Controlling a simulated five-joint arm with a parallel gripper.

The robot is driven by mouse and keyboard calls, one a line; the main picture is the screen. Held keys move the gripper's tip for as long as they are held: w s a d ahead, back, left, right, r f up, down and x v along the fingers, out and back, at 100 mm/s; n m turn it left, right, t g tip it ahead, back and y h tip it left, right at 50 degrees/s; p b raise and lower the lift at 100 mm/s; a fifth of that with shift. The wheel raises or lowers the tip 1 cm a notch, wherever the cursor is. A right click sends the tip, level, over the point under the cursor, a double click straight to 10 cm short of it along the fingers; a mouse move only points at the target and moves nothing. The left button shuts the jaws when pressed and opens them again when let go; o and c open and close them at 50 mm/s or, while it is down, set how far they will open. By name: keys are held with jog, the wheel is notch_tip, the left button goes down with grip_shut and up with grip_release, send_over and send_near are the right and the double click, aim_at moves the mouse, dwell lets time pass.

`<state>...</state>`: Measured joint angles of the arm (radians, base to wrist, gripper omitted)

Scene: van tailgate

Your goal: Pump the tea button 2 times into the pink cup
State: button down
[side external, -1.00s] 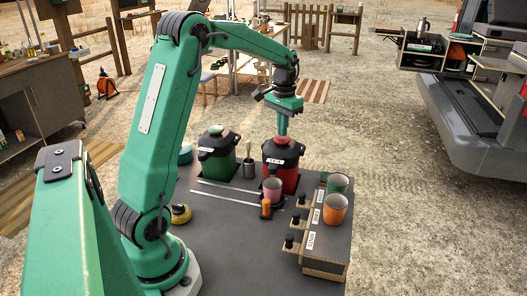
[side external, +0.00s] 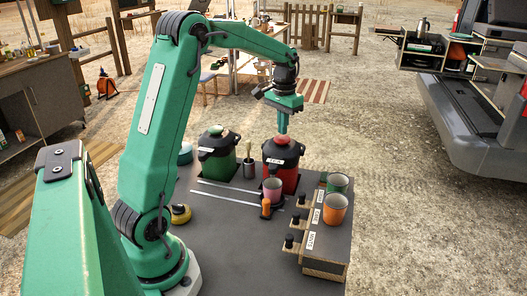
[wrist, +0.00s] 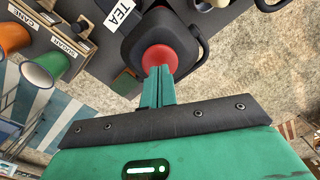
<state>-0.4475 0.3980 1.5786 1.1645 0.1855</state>
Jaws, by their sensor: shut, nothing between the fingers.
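The red tea dispenser (side external: 290,181) has a black lid and a red button (side external: 283,138) on top. In the wrist view its label reads TEA (wrist: 119,13), and the red button (wrist: 158,58) sits at the middle of the lid. My gripper (side external: 283,131) is shut and empty, pointing down with its tips right at the button. In the wrist view the shut fingers (wrist: 158,76) overlap the button's near edge; whether they touch it is unclear. The pink cup (side external: 272,191) stands upright in front of the red dispenser. Its contents are too small to tell.
A green dispenser (side external: 216,164) and a dark holder with utensils (side external: 249,168) stand to the left. A wooden rack (side external: 326,240) with black knobs, a green cup (side external: 339,184) and an orange cup (side external: 335,210) stands at right. The front tabletop (side external: 235,250) is clear.

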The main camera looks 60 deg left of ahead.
aim_at(282, 138)
jog(key=shift+f, duration=1.6)
jog(key=shift+r, duration=1.65)
jog(key=shift+r, duration=0.1)
jog(key=shift+r, duration=1.9)
